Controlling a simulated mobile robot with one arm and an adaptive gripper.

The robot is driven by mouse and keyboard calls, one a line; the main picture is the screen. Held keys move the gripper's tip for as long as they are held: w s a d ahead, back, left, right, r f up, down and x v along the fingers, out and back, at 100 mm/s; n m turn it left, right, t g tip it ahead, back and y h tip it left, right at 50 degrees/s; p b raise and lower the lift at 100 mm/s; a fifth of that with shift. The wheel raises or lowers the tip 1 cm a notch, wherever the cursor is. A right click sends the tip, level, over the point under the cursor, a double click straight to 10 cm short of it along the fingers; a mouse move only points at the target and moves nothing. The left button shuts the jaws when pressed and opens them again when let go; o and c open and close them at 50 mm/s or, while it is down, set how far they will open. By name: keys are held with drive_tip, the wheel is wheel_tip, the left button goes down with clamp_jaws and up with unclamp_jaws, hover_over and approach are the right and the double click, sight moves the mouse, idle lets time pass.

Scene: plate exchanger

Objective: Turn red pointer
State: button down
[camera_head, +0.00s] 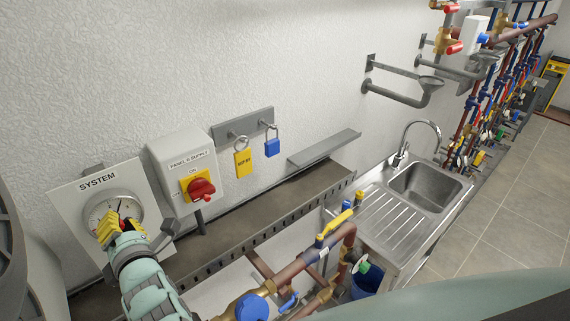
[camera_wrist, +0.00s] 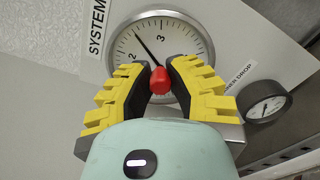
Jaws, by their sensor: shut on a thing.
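The round SYSTEM gauge (camera_head: 98,212) is on a white panel on the wall at the left. In the wrist view the gauge (camera_wrist: 180,32) shows a black needle and the numbers 2 and 3. The red pointer (camera_wrist: 160,84) shows as a small red knob in front of the lower part of the dial. My gripper (camera_head: 112,226) reaches up to the gauge. In the wrist view its yellow and black fingers (camera_wrist: 158,72) stand on both sides of the red knob, closed on it. They hide the lower part of the dial.
A smaller gauge (camera_wrist: 266,102) sits at the right in the wrist view. A grey box with a red rotary switch (camera_head: 200,189) is right of the panel. Pipes with a yellow lever (camera_head: 338,222) and a sink (camera_head: 425,188) are farther right.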

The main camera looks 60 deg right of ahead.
drive_tip(key=shift+f+m+b, duration=0.1)
drive_tip(key=shift+m+b, duration=0.45)
drive_tip(key=shift+m, duration=0.05)
drive_tip(key=shift+f+m+b, duration=0.1)
drive_tip(key=shift+m+b, duration=0.7)
drive_tip(key=shift+m, duration=0.2)
drive_tip(key=m+b, duration=0.1)
drive_tip(key=m, duration=0.2)
drive_tip(key=shift+d+m+b, duration=0.1)
drive_tip(key=shift+m+b, duration=0.2)
drive_tip(key=shift+b, duration=0.05)
drive_tip(key=m, duration=0.3)
drive_tip(key=shift+m+b, duration=0.3)
drive_tip(key=shift+b, duration=0.05)
drive_tip(key=m, duration=0.3)
drive_tip(key=shift+m, duration=0.3)
drive_tip(key=m, duration=0.5)
drive_tip(key=shift+m, duration=0.3)
drive_tip(key=m, duration=0.4)
drive_tip(key=shift+f+m, duration=0.1)
drive_tip(key=shift+m, duration=0.2)
